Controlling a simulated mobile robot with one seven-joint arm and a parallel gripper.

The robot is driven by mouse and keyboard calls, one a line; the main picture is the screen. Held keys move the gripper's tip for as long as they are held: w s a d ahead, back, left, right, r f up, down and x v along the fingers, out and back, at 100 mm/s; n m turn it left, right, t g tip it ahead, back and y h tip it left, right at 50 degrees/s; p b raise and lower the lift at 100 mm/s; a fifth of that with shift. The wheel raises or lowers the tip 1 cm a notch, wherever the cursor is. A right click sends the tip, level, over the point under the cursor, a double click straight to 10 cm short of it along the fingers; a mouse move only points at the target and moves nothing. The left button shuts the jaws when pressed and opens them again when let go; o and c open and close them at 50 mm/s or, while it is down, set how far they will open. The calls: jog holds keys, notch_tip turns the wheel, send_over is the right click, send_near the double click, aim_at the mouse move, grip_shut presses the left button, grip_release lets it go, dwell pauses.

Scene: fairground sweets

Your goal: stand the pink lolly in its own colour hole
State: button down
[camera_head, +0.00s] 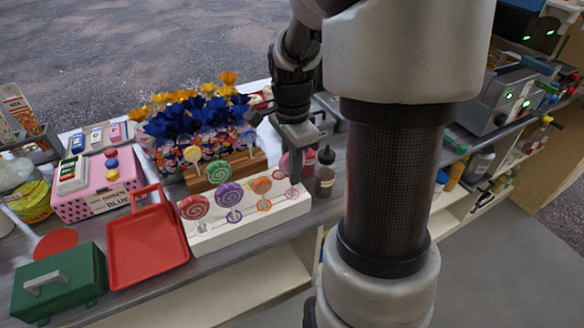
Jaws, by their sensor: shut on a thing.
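A white lolly stand (250,220) lies along the counter's front edge. A pink ring (292,194) marks the stand's right end. My gripper (294,150) is above that end, shut on the pink lolly (285,163), which is mostly hidden by the fingers. I cannot tell whether its stick touches the hole.
Sauce bottles (325,172) stand just right of the stand. A red tray (145,245), a green box (60,282) and a pink box (95,188) are left.

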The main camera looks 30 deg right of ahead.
jog(key=shift+f, duration=0.15)
jog(key=shift+f+b, duration=0.85)
jog(key=shift+f, duration=0.15)
jog(key=c, duration=1.1)
grip_release()
jog(key=shift+r, duration=0.1)
notch_tip(320, 180, up, 9)
jog(key=p, duration=0.7)
